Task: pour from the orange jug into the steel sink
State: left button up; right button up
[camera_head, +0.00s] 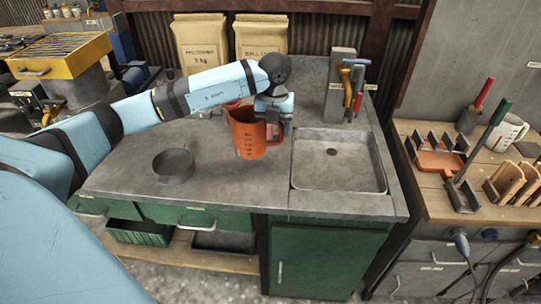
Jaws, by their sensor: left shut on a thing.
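The orange jug (246,138) is held upright, or nearly so, over the grey counter just left of the sink. Dark markings show on its side. My left gripper (272,118) is shut on the orange jug at its right side; the fingers are partly hidden. The steel sink (337,187) is a square basin set in the counter, with a dark drain in its floor, and looks empty. The jug's contents are not visible. My right gripper is not in view.
A grey round pot (174,166) stands on the counter to the left. A block holding tools (345,88) stands behind the sink. Two tan bags (202,42) stand at the back. A wooden bench (468,196) with racks lies to the right. The front-middle counter is clear.

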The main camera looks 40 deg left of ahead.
pick_arm(q)
notch_tip(320, 180, down, 12)
jog(key=shift+r+p, duration=0.2)
jog(key=shift+p, duration=0.25)
jog(key=shift+f, duration=0.15)
jog(key=shift+f, duration=0.1)
jog(key=o, duration=1.2)
